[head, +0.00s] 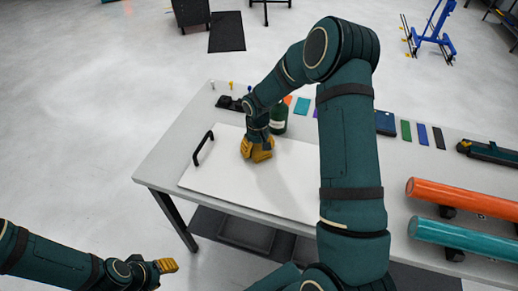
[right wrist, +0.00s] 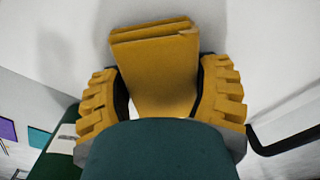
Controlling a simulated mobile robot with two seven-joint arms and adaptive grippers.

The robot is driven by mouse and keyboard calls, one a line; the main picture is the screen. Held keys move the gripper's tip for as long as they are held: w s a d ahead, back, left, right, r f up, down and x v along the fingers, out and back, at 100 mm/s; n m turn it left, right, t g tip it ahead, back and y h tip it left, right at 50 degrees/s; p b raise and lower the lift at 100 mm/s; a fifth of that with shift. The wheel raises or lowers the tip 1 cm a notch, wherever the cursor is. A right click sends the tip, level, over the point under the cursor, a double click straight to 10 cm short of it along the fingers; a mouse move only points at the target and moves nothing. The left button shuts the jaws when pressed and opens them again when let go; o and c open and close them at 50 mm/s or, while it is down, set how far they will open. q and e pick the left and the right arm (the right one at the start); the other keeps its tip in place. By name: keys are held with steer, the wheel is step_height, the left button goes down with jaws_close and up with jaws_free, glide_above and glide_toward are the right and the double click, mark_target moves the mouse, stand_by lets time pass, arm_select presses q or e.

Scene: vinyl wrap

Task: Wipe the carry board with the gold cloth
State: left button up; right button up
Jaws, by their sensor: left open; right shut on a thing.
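The carry board (head: 213,176) is a flat white panel with a black handle (head: 203,148) at its left end, lying on the table. My right gripper (head: 257,150) is over the board's left part, pointing down. In the right wrist view, it is shut on the folded gold cloth (right wrist: 155,70), which sits between its two yellow fingers. The cloth is at or just above the white board surface; I cannot tell if it touches. In the head view the cloth is hard to tell from the yellow fingers. My left gripper (head: 166,266) is open and empty, low at the left, off the table.
A dark green bottle (head: 279,116) stands behind the board, close to my right gripper. Colour swatches (head: 421,134) and a dark blue box (head: 385,123) lie along the back. An orange roll (head: 460,197) and a teal roll (head: 462,238) lie at the right.

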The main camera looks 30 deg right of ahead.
steer(key=shift+w+a, duration=0.3)
step_height(320, 180, up, 4)
steer(key=shift+s+d+r+p, duration=0.1)
steer(key=shift+s+r+p, duration=0.05)
steer(key=shift+p, duration=1)
steer(key=shift+r+p, duration=0.5)
steer(key=shift+r, duration=0.2)
steer(key=shift+r+p, duration=0.45)
steer(key=shift+r, duration=0.35)
steer(key=shift+r+p, duration=0.3)
steer(key=shift+r, duration=0.15)
